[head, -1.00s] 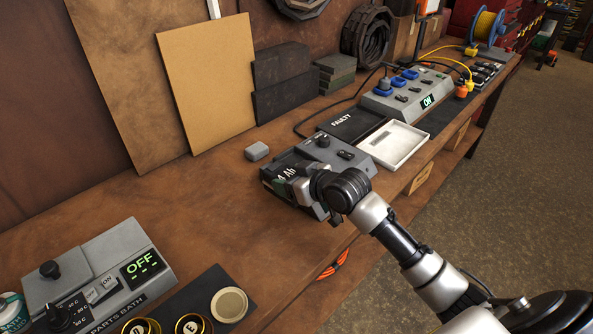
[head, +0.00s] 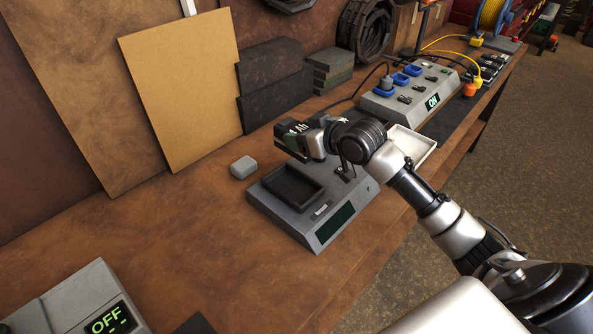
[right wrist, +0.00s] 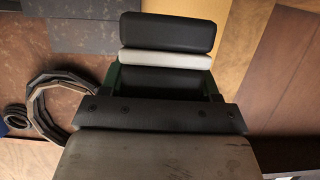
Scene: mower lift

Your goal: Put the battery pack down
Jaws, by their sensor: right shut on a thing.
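My right gripper (head: 326,140) is shut on the dark battery pack (head: 299,139), whose white "Ah" marking shows. It holds the pack above the back part of the grey bench device (head: 328,234). That device has an empty black recess on top and a dark display on its front. In the right wrist view the dark held pack (right wrist: 168,33) shows at the top centre, with a pale band below it. The black pad marked FAULTY is mostly hidden behind my right arm. My left gripper is not in view.
A white tray (head: 418,143) lies beyond my right wrist. A grey box with an ON display (head: 405,98) stands farther back. A small grey block (head: 243,167) sits left of the device. The OFF unit (head: 90,305) is at the lower left. Bare bench lies between.

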